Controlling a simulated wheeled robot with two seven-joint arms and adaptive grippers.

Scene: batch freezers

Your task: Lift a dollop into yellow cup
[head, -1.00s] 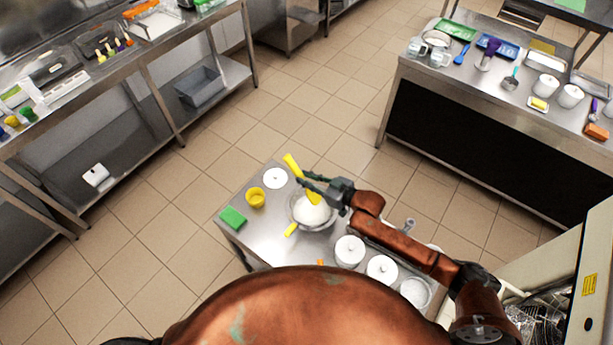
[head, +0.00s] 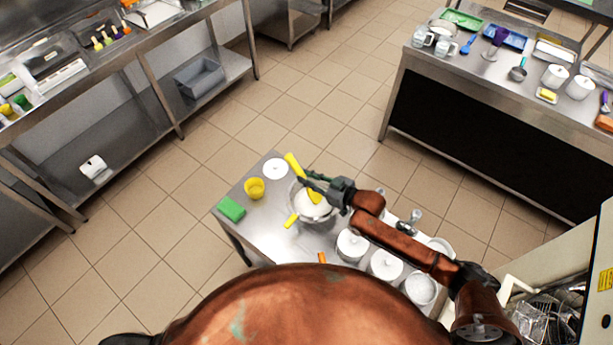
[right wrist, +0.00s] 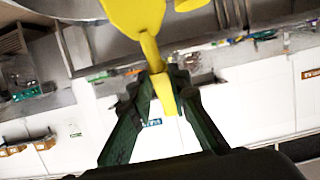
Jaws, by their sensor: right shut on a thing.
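The yellow cup (head: 254,188) stands upright on the small steel table, left of a metal bowl (head: 293,204) holding a white mass (head: 310,208). My right gripper (head: 307,181) is over the bowl, shut on a yellow spatula (head: 292,162). A second yellow piece (head: 290,220) lies at the bowl's near edge. My left gripper is not in view.
A white round lid or plate (head: 275,169) and a green sponge-like block (head: 231,208) lie near the cup. Lidded white tubs (head: 351,244) stand to the right, under my right arm.

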